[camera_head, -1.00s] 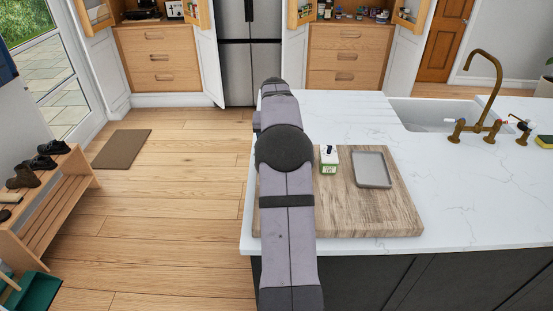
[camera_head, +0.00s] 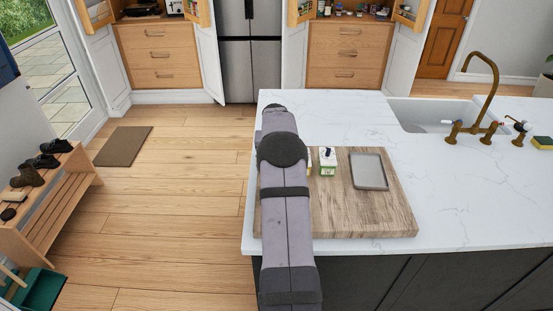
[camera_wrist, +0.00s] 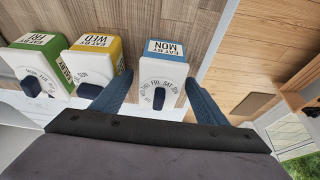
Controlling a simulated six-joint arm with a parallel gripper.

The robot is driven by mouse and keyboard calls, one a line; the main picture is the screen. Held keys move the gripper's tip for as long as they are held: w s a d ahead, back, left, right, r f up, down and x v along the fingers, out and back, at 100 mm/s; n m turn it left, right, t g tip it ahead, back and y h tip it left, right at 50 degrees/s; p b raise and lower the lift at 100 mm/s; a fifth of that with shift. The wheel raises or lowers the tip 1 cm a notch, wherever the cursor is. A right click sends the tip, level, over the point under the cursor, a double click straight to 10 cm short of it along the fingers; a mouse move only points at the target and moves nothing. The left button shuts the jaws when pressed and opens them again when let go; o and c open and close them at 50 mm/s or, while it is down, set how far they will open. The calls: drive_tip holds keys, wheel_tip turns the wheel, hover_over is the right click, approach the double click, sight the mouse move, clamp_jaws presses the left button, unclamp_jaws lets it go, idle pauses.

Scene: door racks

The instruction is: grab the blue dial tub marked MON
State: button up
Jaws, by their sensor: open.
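The blue tub marked MON (camera_wrist: 166,66) is in the wrist view, upside down in the picture, with a white dial face and a dark knob. My gripper (camera_wrist: 160,80) is open, with one finger on each side of this tub. I cannot tell whether either finger touches it. The yellow tub marked WED (camera_wrist: 90,62) stands just left of the left finger. The green tub marked FRI (camera_wrist: 36,66) is farther left. In the head view the green tub (camera_head: 327,161) shows right of my arm. The blue tub and gripper are hidden there.
The tubs stand on a wooden board (camera_head: 340,217) on the white counter (camera_head: 450,200). A grey tray (camera_head: 369,172) lies on the board to the right. The sink (camera_head: 430,113) and brass tap (camera_head: 485,95) are beyond. Open floor lies left of the counter.

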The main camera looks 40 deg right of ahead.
drive_tip(key=shift+d+f, duration=0.1)
drive_tip(key=shift+f, duration=0.1)
drive_tip(key=shift+c, duration=0.7)
drive_tip(key=shift+w+r, duration=0.1)
drive_tip(key=shift+w, duration=0.05)
drive_tip(key=c, duration=1.3)
drive_tip(key=shift+r, duration=0.1)
drive_tip(key=shift+c, duration=0.2)
wheel_tip(320, 180, up, 10)
drive_tip(key=b, duration=0.3)
